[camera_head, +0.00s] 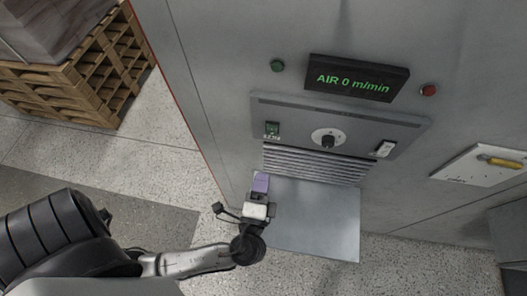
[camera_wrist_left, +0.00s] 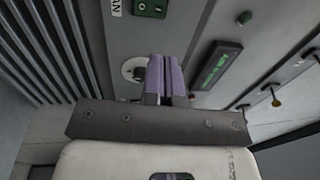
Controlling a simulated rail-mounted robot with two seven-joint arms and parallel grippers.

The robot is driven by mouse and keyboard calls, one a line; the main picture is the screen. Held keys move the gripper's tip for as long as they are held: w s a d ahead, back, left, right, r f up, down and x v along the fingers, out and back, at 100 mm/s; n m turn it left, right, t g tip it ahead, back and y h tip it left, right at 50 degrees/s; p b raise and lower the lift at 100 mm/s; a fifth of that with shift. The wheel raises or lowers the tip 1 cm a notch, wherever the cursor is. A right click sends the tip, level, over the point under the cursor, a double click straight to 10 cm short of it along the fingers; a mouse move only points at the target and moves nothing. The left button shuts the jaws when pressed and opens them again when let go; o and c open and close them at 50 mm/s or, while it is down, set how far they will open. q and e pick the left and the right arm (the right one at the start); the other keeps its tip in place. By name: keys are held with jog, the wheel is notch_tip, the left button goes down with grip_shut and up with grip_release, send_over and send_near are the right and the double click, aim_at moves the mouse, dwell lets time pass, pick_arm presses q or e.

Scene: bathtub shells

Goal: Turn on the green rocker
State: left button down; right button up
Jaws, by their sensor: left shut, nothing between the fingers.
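The green rocker (camera_head: 272,129) sits at the left end of the grey control panel, with a small label under it. In the left wrist view the green rocker (camera_wrist_left: 150,8) shows at the top edge, partly cut off, beside a label ending in "AN". Its on or off position is too small to tell. My left gripper (camera_head: 261,182) has purple fingers and is below the rocker, in front of the slatted vent's left end, apart from the rocker. In the wrist view the gripper's fingers (camera_wrist_left: 165,75) are together and empty. My right gripper is in neither view.
The panel also holds a round dial (camera_head: 327,139) and a white switch (camera_head: 384,149). Above are a display (camera_head: 357,78) reading "AIR 0 m/min", a green button (camera_head: 277,66) and a red button (camera_head: 429,90). A metal plate (camera_head: 310,222) lies below the vent. Wooden pallets (camera_head: 85,85) stand left.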

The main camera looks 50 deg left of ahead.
pick_arm(q)
jog(key=p, duration=0.4)
send_near(272, 129)
jog(key=x, duration=0.5)
jog(key=shift+w+a, duration=0.15)
jog(key=shift+a, duration=0.05)
jog(key=shift+x, duration=1.05)
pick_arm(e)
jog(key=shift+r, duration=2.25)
pick_arm(q)
jog(key=shift+f, duration=0.15)
